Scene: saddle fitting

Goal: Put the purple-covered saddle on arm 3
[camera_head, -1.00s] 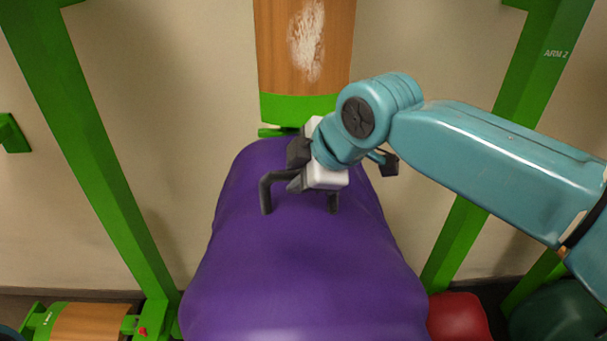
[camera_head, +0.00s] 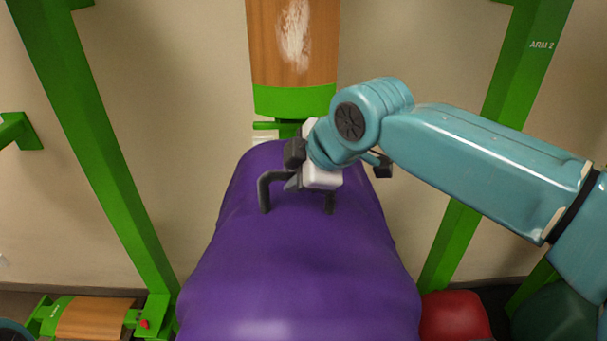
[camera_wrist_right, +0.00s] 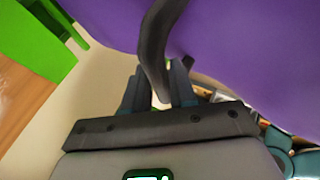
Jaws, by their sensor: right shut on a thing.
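The purple-covered saddle (camera_head: 300,265) fills the lower middle of the head view. A dark bent handle (camera_head: 265,190) stands up from its top. My right gripper (camera_head: 297,172) is shut on this handle near the saddle's far end. In the right wrist view, the handle (camera_wrist_right: 158,45) runs down between the two fingers (camera_wrist_right: 158,88), with the purple cover (camera_wrist_right: 240,55) behind it. The saddle's underside is hidden. A green post at right carries the label ARM 2 (camera_head: 541,44). No arm 3 label is readable. My left gripper is out of view.
A wooden piece with a green end (camera_head: 292,102) and a white patch stands just beyond the saddle. Green posts (camera_head: 85,135) rise on both sides. A wooden piece with green ends (camera_head: 92,318) lies low at left. Red (camera_head: 454,316) and dark green (camera_head: 555,315) objects sit low at right.

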